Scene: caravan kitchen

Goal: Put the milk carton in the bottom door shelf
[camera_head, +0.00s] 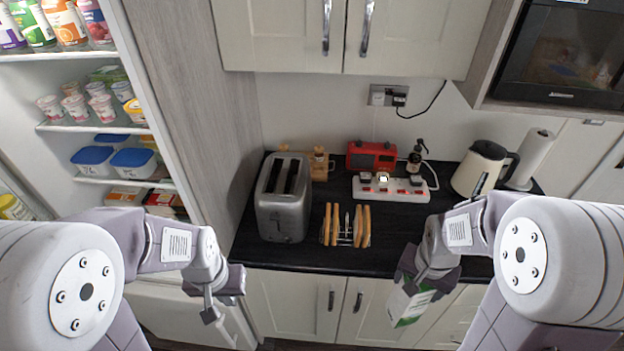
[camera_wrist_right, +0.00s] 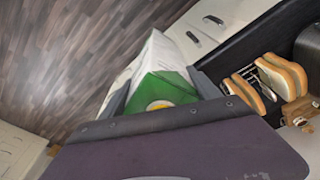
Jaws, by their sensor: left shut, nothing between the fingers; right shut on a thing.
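The milk carton (camera_head: 408,305) is white and green. My right gripper (camera_head: 425,280) is shut on it and holds it tilted in front of the counter's front edge. In the right wrist view the carton (camera_wrist_right: 163,82) sits between the fingers, its green top toward the camera. My left gripper (camera_head: 217,300) is shut and empty, in front of the fridge's lower right side. The open fridge (camera_head: 90,58) is at the left, with stocked shelves. The bottom door shelf cannot be made out; a bottle with a yellow label (camera_head: 14,207) shows at the far left edge.
The black counter (camera_head: 300,258) holds a toaster (camera_head: 283,205), a toast rack with bread (camera_head: 346,226), a power strip (camera_head: 391,189), a red radio (camera_head: 371,156) and a kettle (camera_head: 480,168). A tall grey panel (camera_head: 190,100) separates fridge and counter. Wooden floor (camera_wrist_right: 60,60) is free in the wrist view.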

